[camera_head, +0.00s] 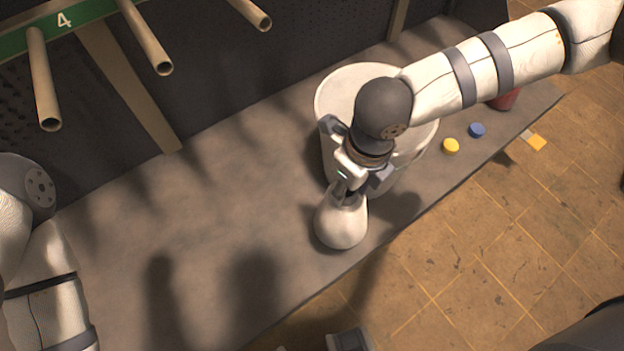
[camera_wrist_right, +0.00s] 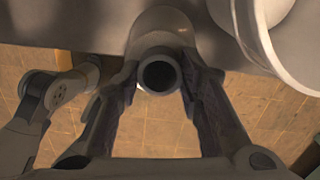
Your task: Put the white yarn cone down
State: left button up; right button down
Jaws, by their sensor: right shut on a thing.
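The white yarn cone (camera_head: 341,226) is near the front edge of the grey bench, wide end down and roughly upright. My right gripper (camera_head: 350,186) is shut on its narrow top from above. In the right wrist view the cone (camera_wrist_right: 163,22) shows its dark top hole between the two fingers (camera_wrist_right: 160,88). I cannot tell whether its base touches the bench.
A large white bucket (camera_head: 330,92) stands just behind the cone, partly hidden by my right arm. A yellow disc (camera_head: 451,146), a blue disc (camera_head: 477,130) and a red object (camera_head: 505,99) lie to the right. The bench (camera_head: 200,215) is clear to the left. Pegs (camera_head: 150,42) jut out above.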

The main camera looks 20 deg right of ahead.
jog(key=w+f, duration=0.1)
jog(key=w+a, duration=0.1)
jog(key=w, duration=0.1)
jog(key=w+a+f+b, duration=0.1)
jog(key=shift+w+a+f, duration=0.2)
jog(key=shift+a+f, duration=0.05)
jog(key=shift+f, duration=0.05)
jog(key=w+a+f+b, duration=0.2)
jog(key=w+f, duration=0.3)
jog(key=f, duration=0.4)
jog(key=shift+a+b, duration=0.2)
jog(key=shift+b, duration=0.2)
jog(key=c, duration=1.1)
grip_release()
jog(key=shift+r, duration=0.1)
pick_arm(q)
jog(key=f, duration=0.1)
jog(key=s+f, duration=0.2)
jog(key=shift+f+g, duration=0.25)
jog(key=shift+g, duration=0.15)
